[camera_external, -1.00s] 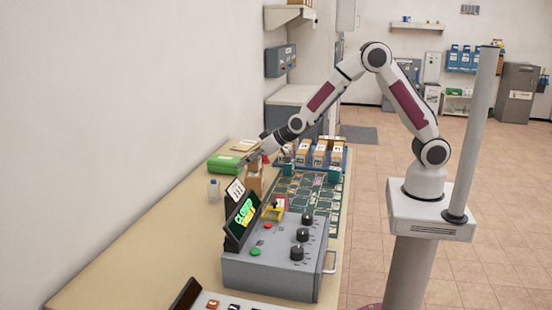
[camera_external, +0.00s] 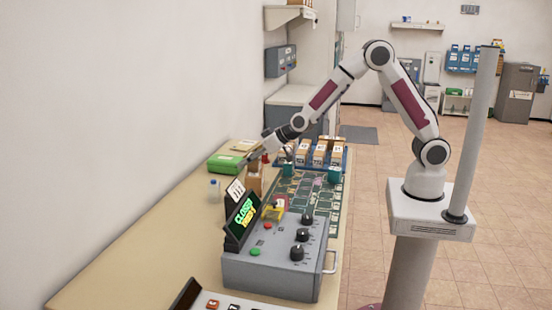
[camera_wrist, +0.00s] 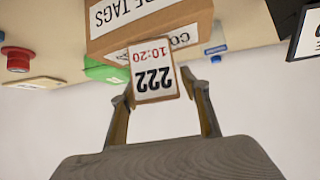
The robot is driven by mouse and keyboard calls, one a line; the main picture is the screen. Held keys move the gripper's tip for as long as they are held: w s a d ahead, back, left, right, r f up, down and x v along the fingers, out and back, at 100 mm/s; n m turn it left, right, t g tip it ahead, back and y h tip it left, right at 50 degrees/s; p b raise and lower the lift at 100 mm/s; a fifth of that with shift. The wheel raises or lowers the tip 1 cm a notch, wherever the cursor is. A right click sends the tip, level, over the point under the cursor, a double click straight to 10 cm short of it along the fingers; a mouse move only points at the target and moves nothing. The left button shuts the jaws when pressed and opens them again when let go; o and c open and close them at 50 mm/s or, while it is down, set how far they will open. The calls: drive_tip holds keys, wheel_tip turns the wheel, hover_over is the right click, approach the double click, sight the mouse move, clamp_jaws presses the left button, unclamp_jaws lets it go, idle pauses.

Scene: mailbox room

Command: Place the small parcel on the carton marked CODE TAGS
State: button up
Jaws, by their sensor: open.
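The brown carton marked CODE TAGS (camera_wrist: 190,14) stands at the top of the wrist view, its lettering partly cut off. It also shows on the table in the external view (camera_external: 255,184). The small parcel (camera_wrist: 154,75), labelled 222 and 10:20, lies between my fingertips in the wrist view and overlaps the carton's edge. It appears to rest on the carton, but I cannot see the contact. My gripper (camera_wrist: 158,84) is open, with a finger on either side of the parcel. In the external view my gripper (camera_external: 262,152) is over the carton, its fingers hard to make out.
A green box (camera_external: 224,165) and a small bottle (camera_external: 214,191) stand left of the carton. A grey control box (camera_external: 275,265) with knobs and a lit display (camera_external: 243,219) stands nearer. A rack of small boxes (camera_external: 320,155) is at the far right of the table.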

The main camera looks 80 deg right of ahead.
drive_tip(key=v, duration=1.1)
idle(0.3)
idle(0.4)
drive_tip(key=s+r+n+g+y, duration=0.1)
drive_tip(key=s+r, duration=0.3)
drive_tip(key=s, duration=0.4)
drive_tip(key=s+r+g+y, duration=0.1)
drive_tip(key=s+r, duration=0.3)
drive_tip(key=s, duration=0.4)
drive_tip(key=s+d+g+h, duration=0.1)
drive_tip(key=s+d, duration=0.2)
drive_tip(key=s, duration=0.7)
drive_tip(key=s+d+f+m+g+h, duration=0.1)
drive_tip(key=s+d, duration=0.3)
drive_tip(key=s, duration=0.6)
drive_tip(key=shift+s+g, duration=0.2)
drive_tip(key=shift+g, duration=0.3)
